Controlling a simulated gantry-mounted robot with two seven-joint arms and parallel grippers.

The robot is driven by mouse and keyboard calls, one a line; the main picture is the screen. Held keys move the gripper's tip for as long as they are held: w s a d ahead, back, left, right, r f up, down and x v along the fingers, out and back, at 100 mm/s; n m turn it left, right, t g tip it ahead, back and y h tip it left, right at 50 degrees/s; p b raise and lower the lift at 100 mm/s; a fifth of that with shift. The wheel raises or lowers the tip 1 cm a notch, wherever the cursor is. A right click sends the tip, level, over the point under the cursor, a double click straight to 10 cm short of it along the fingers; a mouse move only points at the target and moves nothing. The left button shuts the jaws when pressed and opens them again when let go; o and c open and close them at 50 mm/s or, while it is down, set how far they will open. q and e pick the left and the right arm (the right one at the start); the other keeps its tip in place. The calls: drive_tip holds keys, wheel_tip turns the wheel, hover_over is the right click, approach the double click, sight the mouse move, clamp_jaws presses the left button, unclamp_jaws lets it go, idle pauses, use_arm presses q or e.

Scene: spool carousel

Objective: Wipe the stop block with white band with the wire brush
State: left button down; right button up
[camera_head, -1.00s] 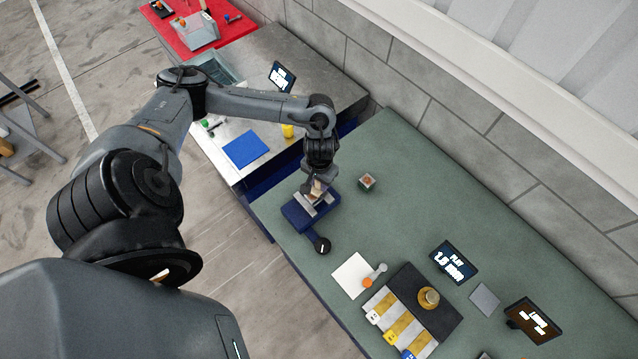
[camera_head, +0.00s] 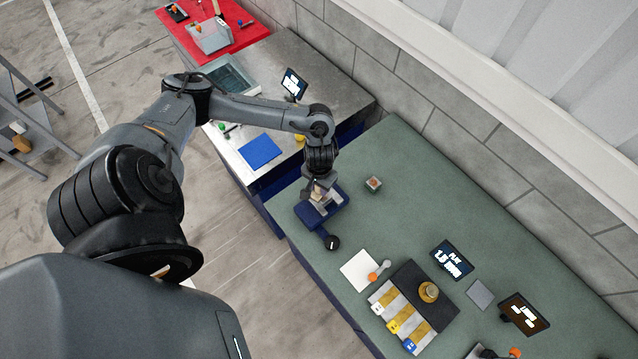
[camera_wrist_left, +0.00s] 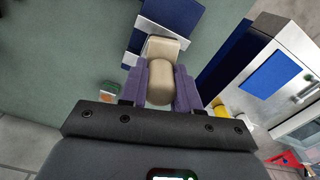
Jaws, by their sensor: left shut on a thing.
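My left gripper (camera_head: 318,186) is shut on a beige, wooden-looking block, which I take to be the wire brush (camera_wrist_left: 160,80). It shows between the two purple fingers in the left wrist view. The gripper is over a blue fixture (camera_head: 312,216) with light metal faces and a black round knob; the fixture also shows in the wrist view (camera_wrist_left: 182,14). Bristles are not visible, and I cannot tell whether the held piece touches the fixture. A block with a white end (camera_head: 377,308) lies in a row beside yellow-ended and blue-ended ones. My right gripper is not in view.
A black mat (camera_head: 440,306) carries a brass round piece (camera_head: 429,292). A white sheet (camera_head: 358,270) and a small box (camera_head: 373,184) lie on the green table (camera_head: 420,200). Display screens (camera_head: 452,261) stand near the wall. The table's middle is mostly clear.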

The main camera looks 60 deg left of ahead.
use_arm(q)
drive_tip(key=shift+r+p, duration=0.7)
drive_tip(key=shift+r, duration=1.15)
